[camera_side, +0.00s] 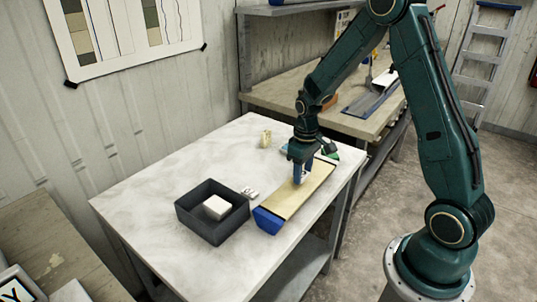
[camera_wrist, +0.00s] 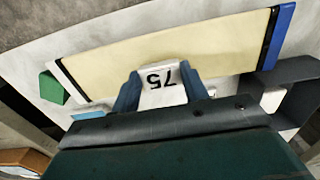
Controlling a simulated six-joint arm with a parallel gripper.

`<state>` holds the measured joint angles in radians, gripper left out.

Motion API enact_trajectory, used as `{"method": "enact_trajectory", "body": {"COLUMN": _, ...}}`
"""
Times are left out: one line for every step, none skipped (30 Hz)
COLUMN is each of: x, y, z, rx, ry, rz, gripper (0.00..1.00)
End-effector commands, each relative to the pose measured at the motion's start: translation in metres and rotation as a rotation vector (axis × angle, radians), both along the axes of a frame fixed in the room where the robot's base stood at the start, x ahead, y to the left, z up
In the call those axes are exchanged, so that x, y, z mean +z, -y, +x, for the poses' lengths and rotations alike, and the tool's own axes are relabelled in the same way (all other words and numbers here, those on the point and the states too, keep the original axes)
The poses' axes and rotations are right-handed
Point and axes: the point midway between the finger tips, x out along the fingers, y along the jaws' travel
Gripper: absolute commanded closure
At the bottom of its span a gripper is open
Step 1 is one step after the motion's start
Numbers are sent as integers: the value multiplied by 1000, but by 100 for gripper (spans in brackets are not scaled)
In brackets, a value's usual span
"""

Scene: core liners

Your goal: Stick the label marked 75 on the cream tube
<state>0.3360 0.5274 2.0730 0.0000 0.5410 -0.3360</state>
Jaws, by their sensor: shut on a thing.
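The cream tube (camera_side: 309,188) lies on the table with a blue end (camera_side: 267,220) toward the camera. It spans the upper part of the wrist view (camera_wrist: 200,42), with dark bands near its ends. My gripper (camera_side: 301,178) is over the tube, fingers pointing down. In the wrist view my gripper (camera_wrist: 158,90) is shut on the white label marked 75 (camera_wrist: 160,88), which appears upside down between the blue fingers. The label overlaps the tube's edge in that view; I cannot tell whether it touches the tube. The label is hidden in the side view.
A dark open tray (camera_side: 212,235) holding a white block (camera_side: 217,207) stands left of the tube. A small marked white piece (camera_side: 249,193) lies between them. A yellowish object (camera_side: 266,138) stands farther back. A green piece (camera_wrist: 51,88) is near the tube's other end. The table's left is clear.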

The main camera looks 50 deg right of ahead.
Motion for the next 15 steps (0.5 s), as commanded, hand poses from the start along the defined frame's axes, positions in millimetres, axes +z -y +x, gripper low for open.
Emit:
{"method": "enact_trajectory", "body": {"x": 0, "y": 0, "z": 0, "rx": 0, "ry": 0, "rz": 0, "gripper": 74}}
{"method": "enact_trajectory", "body": {"x": -1, "y": 0, "z": 0, "rx": 0, "ry": 0, "rz": 0, "gripper": 74}}
{"method": "enact_trajectory", "body": {"x": -1, "y": 0, "z": 0, "rx": 0, "ry": 0, "rz": 0, "gripper": 74}}
{"method": "enact_trajectory", "body": {"x": -2, "y": 0, "z": 0, "rx": 0, "ry": 0, "rz": 0, "gripper": 74}}
{"method": "enact_trajectory", "body": {"x": -2, "y": 0, "z": 0, "rx": 0, "ry": 0, "rz": 0, "gripper": 74}}
{"method": "enact_trajectory", "body": {"x": -3, "y": 0, "z": 0, "rx": 0, "ry": 0, "rz": 0, "gripper": 74}}
{"method": "enact_trajectory", "body": {"x": -3, "y": 0, "z": 0, "rx": 0, "ry": 0, "rz": 0, "gripper": 74}}
{"method": "enact_trajectory", "body": {"x": -4, "y": 0, "z": 0, "rx": 0, "ry": 0, "rz": 0, "gripper": 74}}
{"method": "enact_trajectory", "body": {"x": -5, "y": 0, "z": 0, "rx": 0, "ry": 0, "rz": 0, "gripper": 74}}
{"method": "enact_trajectory", "body": {"x": -5, "y": 0, "z": 0, "rx": 0, "ry": 0, "rz": 0, "gripper": 74}}
{"method": "enact_trajectory", "body": {"x": -6, "y": 0, "z": 0, "rx": 0, "ry": 0, "rz": 0, "gripper": 74}}
{"method": "enact_trajectory", "body": {"x": -6, "y": 0, "z": 0, "rx": 0, "ry": 0, "rz": 0, "gripper": 74}}
{"method": "enact_trajectory", "body": {"x": -7, "y": 0, "z": 0, "rx": 0, "ry": 0, "rz": 0, "gripper": 74}}
{"method": "enact_trajectory", "body": {"x": -7, "y": 0, "z": 0, "rx": 0, "ry": 0, "rz": 0, "gripper": 74}}
{"method": "enact_trajectory", "body": {"x": -8, "y": 0, "z": 0, "rx": 0, "ry": -1, "rz": 0, "gripper": 74}}
